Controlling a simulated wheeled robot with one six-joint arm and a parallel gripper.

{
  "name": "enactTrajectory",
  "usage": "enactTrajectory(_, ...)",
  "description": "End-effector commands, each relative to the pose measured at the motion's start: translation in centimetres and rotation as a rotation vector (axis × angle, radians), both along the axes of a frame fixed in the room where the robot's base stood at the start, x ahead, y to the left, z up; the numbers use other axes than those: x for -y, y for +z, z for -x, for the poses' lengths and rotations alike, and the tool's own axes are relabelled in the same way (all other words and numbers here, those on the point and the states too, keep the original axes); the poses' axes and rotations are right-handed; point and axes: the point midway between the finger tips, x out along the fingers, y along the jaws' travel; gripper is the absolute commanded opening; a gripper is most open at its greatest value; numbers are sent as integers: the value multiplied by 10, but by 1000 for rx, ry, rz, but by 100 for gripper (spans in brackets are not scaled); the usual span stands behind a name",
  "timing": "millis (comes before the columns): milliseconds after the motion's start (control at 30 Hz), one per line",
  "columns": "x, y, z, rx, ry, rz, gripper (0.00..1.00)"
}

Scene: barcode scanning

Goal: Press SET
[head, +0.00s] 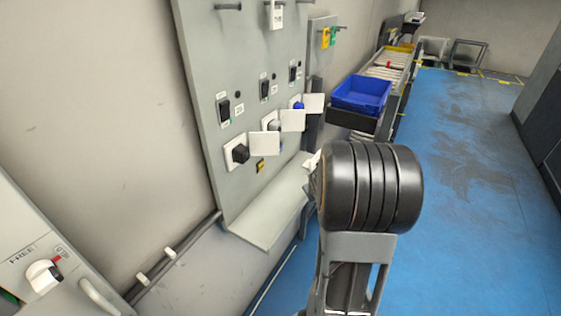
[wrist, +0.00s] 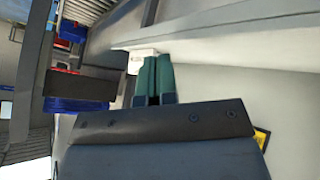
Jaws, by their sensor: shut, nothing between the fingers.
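A grey wall panel (head: 205,60) carries several dark switches with labels and a row of white boxes with dark or blue knobs. I cannot read SET on any of them. My dark arm hides most of my gripper in the head view. In the wrist view my gripper (wrist: 153,100) shows teal fingers, shut together and empty. Their tips are at a small white block (wrist: 140,61) with faint, unreadable marks under a pale ledge. I cannot tell whether they touch it.
A grey shelf (head: 265,215) juts out below the panel. A blue bin (head: 362,93) stands behind my arm, by a roller conveyor (head: 388,68). A cabinet with a white rotary knob (head: 43,275) is at lower left. The blue floor (head: 470,200) is clear at right.

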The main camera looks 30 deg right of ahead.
Motion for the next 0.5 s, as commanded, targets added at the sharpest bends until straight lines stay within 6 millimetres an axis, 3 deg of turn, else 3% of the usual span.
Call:
enactTrajectory(33, 23, -21, -11, 62, 47, 63, 0)
enactTrajectory(100, 42, -24, -28, 165, 134, 161, 0)
enactTrajectory(200, 55, -17, -49, 311, 259, 293, 0)
enactTrajectory(500, 46, 30, -77, 643, 510, 569, 0)
